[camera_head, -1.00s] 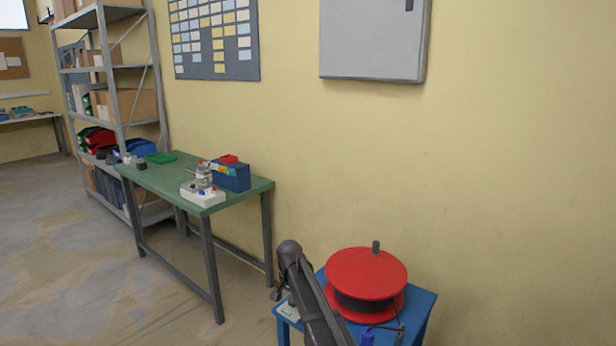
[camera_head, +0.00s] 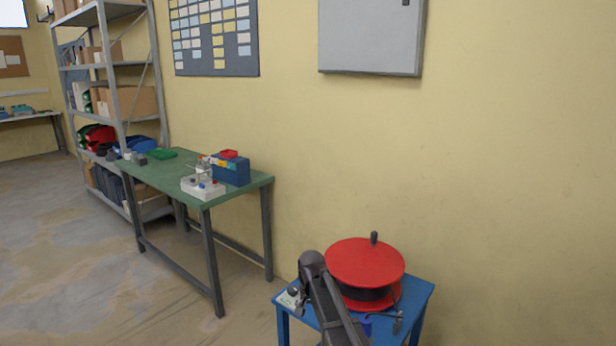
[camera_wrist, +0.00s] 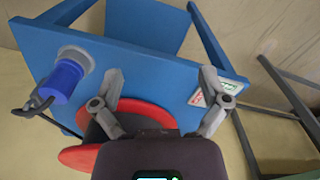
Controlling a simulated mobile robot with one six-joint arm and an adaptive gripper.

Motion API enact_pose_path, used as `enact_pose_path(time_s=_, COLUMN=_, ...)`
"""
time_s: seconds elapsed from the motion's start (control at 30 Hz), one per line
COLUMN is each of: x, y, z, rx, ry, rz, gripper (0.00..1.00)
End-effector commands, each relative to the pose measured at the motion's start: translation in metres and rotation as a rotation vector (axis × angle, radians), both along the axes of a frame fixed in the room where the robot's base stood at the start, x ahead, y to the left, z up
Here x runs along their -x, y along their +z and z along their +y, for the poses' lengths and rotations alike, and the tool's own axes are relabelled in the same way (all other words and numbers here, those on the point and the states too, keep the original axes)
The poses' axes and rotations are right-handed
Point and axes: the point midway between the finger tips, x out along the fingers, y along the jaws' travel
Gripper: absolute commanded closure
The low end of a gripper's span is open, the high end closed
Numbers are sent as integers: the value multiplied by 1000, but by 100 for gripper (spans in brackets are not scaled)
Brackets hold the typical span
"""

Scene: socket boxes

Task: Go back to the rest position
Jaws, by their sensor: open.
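My gripper (camera_wrist: 160,76) is open in the wrist view, its two grey fingers spread with nothing between them. It is over a blue table (camera_wrist: 150,62), and the height gap cannot be told. A red reel (camera_wrist: 78,157) shows partly behind my gripper. A blue plug (camera_wrist: 62,80) with a dark cable is left of the fingers, at a round grey fitting. In the head view my arm (camera_head: 330,305) stands in front of the blue table (camera_head: 420,290) and the red cable reel (camera_head: 365,262).
A green workbench (camera_head: 160,178) with a white socket box (camera_head: 203,188) and a blue bin (camera_head: 232,172) stands left. A grey shelf (camera_head: 112,66) is behind it. A grey cabinet (camera_head: 370,36) hangs on the wall. Floor at left is open.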

Motion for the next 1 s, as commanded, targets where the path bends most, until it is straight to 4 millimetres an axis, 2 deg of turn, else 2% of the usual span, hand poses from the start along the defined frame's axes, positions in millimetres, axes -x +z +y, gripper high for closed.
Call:
enact_pose_path(time_s=0.03, x=15, y=-8, z=-13, rx=0, ry=9, rz=0, gripper=5)
enact_pose_path(time_s=0.17, x=44, y=-20, z=-41, rx=0, ry=51, rz=0, gripper=5)
enact_pose_path(time_s=0.3, x=92, y=-39, z=-81, rx=0, ry=116, rz=0, gripper=5)
enact_pose_path(time_s=0.4, x=121, y=-49, z=-104, rx=0, ry=161, rz=0, gripper=5)
enact_pose_path(time_s=0.6, x=157, y=-61, z=-130, rx=0, ry=220, rz=0, gripper=5)
enact_pose_path(time_s=1.0, x=210, y=-78, z=-160, rx=0, ry=294, rz=1, gripper=5)
